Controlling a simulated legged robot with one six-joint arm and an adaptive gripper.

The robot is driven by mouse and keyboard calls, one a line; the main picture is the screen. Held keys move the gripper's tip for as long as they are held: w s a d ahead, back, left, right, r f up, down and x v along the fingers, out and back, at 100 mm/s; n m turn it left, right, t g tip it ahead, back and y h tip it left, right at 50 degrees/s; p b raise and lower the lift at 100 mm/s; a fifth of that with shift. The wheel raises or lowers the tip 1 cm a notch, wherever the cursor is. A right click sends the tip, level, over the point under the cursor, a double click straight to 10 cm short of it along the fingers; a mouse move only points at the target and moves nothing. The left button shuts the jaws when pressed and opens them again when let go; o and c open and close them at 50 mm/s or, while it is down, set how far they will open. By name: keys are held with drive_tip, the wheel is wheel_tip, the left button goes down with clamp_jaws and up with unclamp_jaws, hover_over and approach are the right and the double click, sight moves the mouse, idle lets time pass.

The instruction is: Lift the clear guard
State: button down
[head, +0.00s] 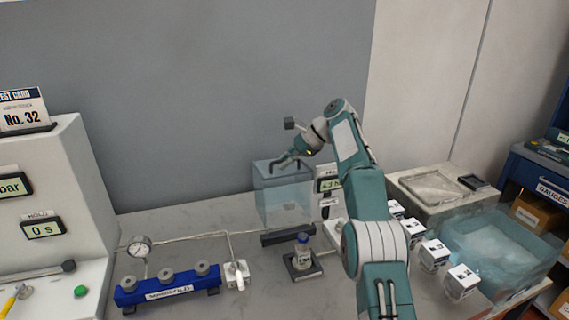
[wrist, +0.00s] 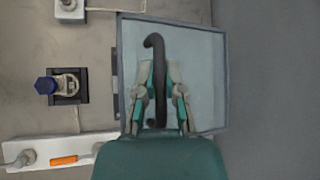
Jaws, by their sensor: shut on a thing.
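The clear guard (head: 283,197) is a see-through box with a dark handle on top, near the back wall in the head view. In the wrist view the guard (wrist: 207,75) fills the middle, with its dark curved handle (wrist: 154,48) running up the picture. My gripper (head: 286,161) is at the handle from above, and in the wrist view my gripper (wrist: 159,80) has one finger on each side of the handle, shut on it. I cannot tell clearly whether the guard's lower edge touches the bench.
A blue manifold (head: 168,287) and a round gauge (head: 139,246) are at left. Several white boxes (head: 434,254) and a clear bin (head: 500,250) are at right.

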drive_tip(key=shift+r, duration=0.2)
drive_tip(key=c, duration=0.7)
unclamp_jaws()
drive_tip(key=shift+f, duration=0.1)
drive_tip(key=shift+s, duration=0.15)
